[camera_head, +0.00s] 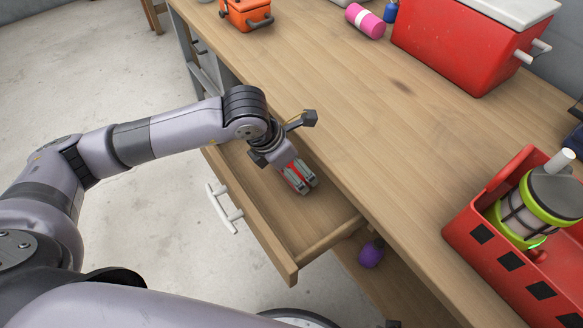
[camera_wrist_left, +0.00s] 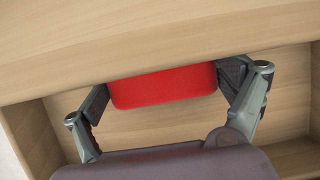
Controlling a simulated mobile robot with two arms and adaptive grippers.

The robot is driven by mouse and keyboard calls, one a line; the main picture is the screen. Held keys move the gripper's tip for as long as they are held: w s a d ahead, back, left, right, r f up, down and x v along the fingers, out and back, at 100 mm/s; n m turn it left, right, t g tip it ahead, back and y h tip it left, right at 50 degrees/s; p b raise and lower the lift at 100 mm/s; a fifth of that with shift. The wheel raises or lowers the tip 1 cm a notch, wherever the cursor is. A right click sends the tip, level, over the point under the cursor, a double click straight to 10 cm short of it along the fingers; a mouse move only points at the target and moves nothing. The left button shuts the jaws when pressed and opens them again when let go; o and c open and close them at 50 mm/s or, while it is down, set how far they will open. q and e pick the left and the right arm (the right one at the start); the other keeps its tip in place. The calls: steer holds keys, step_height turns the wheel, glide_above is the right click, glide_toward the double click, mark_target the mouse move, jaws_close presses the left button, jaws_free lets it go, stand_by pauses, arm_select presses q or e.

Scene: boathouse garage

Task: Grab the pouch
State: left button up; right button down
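The pouch is a red block-like thing with rounded corners; in the left wrist view the pouch (camera_wrist_left: 163,87) lies between my finger pads, with its far side cut off by the tabletop edge. In the head view only bits of red show at my left gripper (camera_head: 300,178), inside the open drawer (camera_head: 322,203). In the left wrist view my left gripper (camera_wrist_left: 165,92) has a pad against each side of the pouch, with no clear gap. The underside of the pouch is hidden.
The wooden workbench (camera_head: 345,105) overhangs the drawer's back. A red crate (camera_head: 480,240) holding a lantern (camera_head: 545,195) stands at right. A purple thing (camera_head: 371,254) is below the drawer's right side.

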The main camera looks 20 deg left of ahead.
arm_select(q)
steer(key=c, duration=0.5)
